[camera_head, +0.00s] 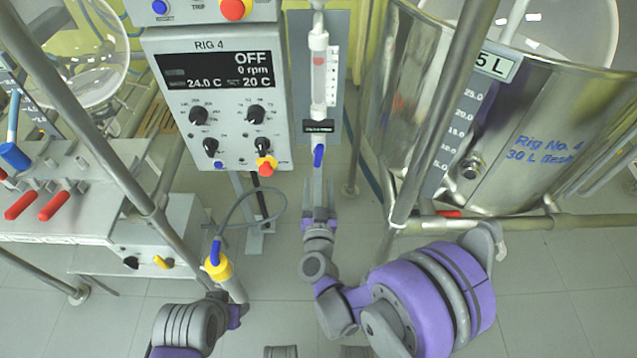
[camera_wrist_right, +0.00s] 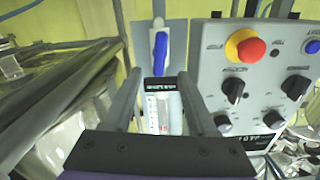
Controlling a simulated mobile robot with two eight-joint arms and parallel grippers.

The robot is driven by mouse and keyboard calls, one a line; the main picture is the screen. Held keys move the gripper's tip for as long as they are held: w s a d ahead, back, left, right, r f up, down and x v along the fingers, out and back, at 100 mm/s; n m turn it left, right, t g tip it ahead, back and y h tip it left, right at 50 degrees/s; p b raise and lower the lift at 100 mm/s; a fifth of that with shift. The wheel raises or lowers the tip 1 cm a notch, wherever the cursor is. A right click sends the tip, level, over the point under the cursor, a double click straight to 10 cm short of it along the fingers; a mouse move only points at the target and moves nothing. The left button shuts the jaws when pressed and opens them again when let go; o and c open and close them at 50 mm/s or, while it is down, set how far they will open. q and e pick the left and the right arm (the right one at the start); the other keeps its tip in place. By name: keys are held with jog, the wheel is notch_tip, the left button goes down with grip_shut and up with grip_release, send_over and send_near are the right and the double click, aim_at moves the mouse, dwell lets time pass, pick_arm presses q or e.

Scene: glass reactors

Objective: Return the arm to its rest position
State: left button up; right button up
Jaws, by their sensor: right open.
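My right gripper (camera_head: 319,211) is open and empty in the head view, its fingers pointing up the picture below the blue valve handle (camera_head: 318,155) of the flowmeter (camera_head: 318,75). In the right wrist view its two fingers stand apart (camera_wrist_right: 160,88), with the blue handle (camera_wrist_right: 158,56) seen beyond the tips and a gap around it. My left arm's end (camera_head: 235,315) shows at the lower left, beside a yellow-and-blue fitting (camera_head: 218,268) with a grey cable. Its fingers cannot be made out.
The Rig 4 control box (camera_head: 215,120) stands left of the flowmeter, reading OFF. A large steel vessel (camera_head: 540,140) and a slanting metal pole (camera_head: 440,110) stand to the right. A bench unit with red handles (camera_head: 50,205) is at left. Tiled floor (camera_head: 560,290) is open at lower right.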

jog(key=shift+r, duration=0.1)
dwell(0.6)
jog(key=s+d+r+n+g+y, duration=0.2)
jog(key=s+r+n+g+y, duration=0.2)
jog(key=r, duration=0.1)
jog(key=s+d+f+m+g+h, duration=0.1)
jog(key=s+d+f+g, duration=0.15)
jog(key=s+d, duration=0.45)
jog(key=s+d+f+m+g+h, duration=0.15)
jog(key=s+d+g, duration=0.25)
jog(key=s, duration=0.6)
jog(key=s+d+f+g+h, duration=0.1)
jog(key=s+d+g+h, duration=0.15)
jog(key=s+d, duration=0.45)
pick_arm(q)
notch_tip(320, 180, up, 25)
jog(key=w+t+p, duration=0.1)
jog(key=p, duration=2)
jog(key=shift+p, duration=0.35)
pick_arm(e)
notch_tip(320, 180, up, 24)
jog(key=a+y, duration=0.1)
jog(key=a, duration=0.1)
jog(key=shift+s+a+f, duration=0.15)
jog(key=shift+a+f, duration=0.05)
